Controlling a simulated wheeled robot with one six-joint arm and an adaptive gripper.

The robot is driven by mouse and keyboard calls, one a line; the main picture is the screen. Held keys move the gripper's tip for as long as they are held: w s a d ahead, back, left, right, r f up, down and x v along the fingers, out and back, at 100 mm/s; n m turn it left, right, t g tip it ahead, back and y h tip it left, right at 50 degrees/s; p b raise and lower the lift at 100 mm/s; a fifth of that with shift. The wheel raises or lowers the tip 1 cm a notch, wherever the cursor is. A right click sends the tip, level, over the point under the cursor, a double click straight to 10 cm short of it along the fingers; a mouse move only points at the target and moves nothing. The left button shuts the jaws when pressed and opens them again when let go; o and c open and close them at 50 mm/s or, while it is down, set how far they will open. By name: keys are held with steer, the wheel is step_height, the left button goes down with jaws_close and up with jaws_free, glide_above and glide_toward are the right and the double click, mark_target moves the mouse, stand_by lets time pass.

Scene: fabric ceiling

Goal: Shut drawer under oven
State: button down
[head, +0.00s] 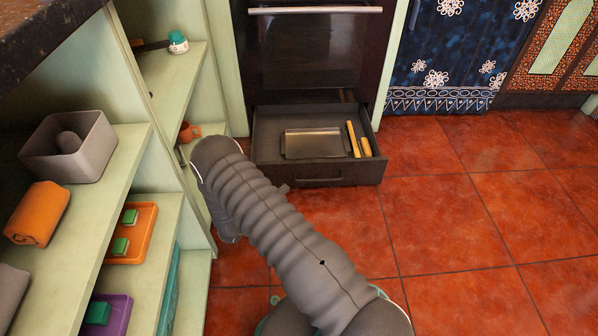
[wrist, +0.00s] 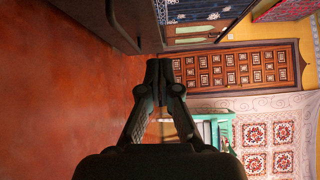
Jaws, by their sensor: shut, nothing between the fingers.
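The drawer (head: 318,174) under the oven (head: 310,50) is pulled open. It holds a grey metal tray (head: 313,143) and two wooden-coloured items (head: 354,139). My gripper (wrist: 158,72) shows in the wrist view with its fingers together and nothing between them. In the head view my arm crosses the foreground and hides most of the gripper; a small grey part shows beside the arm near the drawer's left front corner. I cannot tell whether it touches the drawer. In the wrist view a dark front (wrist: 105,18) runs along the top, left of the fingertips.
Pale green shelves (head: 150,180) stand close on the left, with a grey box (head: 72,146), an orange roll (head: 37,213) and an orange tray (head: 143,233). Red tiled floor (head: 470,215) is clear to the right of the drawer. A blue patterned curtain (head: 450,50) hangs right of the oven.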

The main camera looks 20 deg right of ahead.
step_height(320, 180, down, 2)
steer(key=n+t, duration=0.1)
glide_toward(307, 165)
steer(key=d, duration=0.4)
steer(key=shift+w+d+b, duration=0.35)
steer(key=shift+w+d, duration=0.05)
steer(key=shift+w, duration=0.4)
steer(key=shift+w+d, duration=0.2)
steer(key=shift+w, duration=0.5)
steer(key=shift+d, duration=0.1)
